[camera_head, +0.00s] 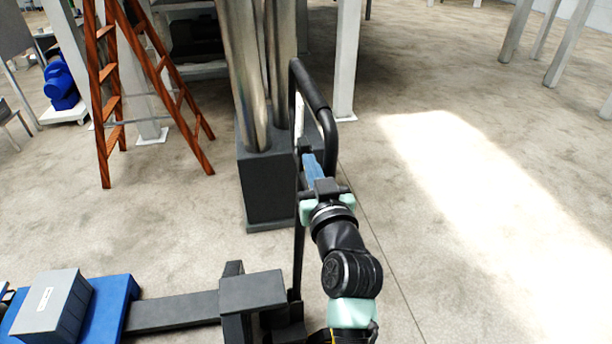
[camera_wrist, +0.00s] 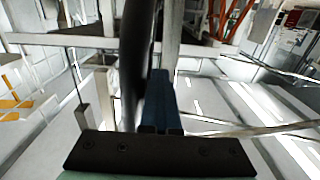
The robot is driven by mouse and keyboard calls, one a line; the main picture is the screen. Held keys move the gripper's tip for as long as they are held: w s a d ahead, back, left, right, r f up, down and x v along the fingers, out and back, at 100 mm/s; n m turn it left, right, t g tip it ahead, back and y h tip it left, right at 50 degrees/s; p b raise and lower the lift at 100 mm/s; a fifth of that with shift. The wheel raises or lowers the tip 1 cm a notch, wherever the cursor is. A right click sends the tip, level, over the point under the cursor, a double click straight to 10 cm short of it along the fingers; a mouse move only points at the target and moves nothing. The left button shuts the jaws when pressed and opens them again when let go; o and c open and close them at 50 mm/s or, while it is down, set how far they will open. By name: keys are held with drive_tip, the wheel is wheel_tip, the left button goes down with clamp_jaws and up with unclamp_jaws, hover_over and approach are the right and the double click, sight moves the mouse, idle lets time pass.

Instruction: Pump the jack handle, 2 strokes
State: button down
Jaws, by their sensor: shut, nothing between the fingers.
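The jack handle (camera_head: 309,85) is a black loop on a tall, near-upright black shaft, rising from the dark jack body (camera_head: 252,290). My gripper (camera_head: 309,158) is at the loop's lower part, in front of or just within it in the head view. Its blue fingers are shut together with nothing between them. In the wrist view my gripper (camera_wrist: 160,76) has its closed fingers pointing up the picture, close beside a dark bar of the handle (camera_wrist: 136,60) on their left. I cannot tell whether they touch it.
A grey box (camera_head: 52,302) sits on a blue platform (camera_head: 104,310) at the jack's left. A dark block with metal columns (camera_head: 268,185) stands behind the handle. A wooden stepladder (camera_head: 108,95) is at the back left. The floor to the right is clear.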

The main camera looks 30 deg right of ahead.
drive_tip(key=s+d+b, duration=0.1)
drive_tip(key=d+b, duration=0.3)
drive_tip(key=d, duration=0.1)
drive_tip(key=shift+s+d, duration=0.4)
drive_tip(key=shift+b, duration=0.3)
drive_tip(key=d+b, duration=0.1)
drive_tip(key=s+d+b, duration=0.1)
drive_tip(key=d+b, duration=0.1)
drive_tip(key=d+f+b, duration=0.1)
drive_tip(key=d, duration=0.1)
drive_tip(key=shift+s+d, duration=0.25)
drive_tip(key=shift+s, duration=0.05)
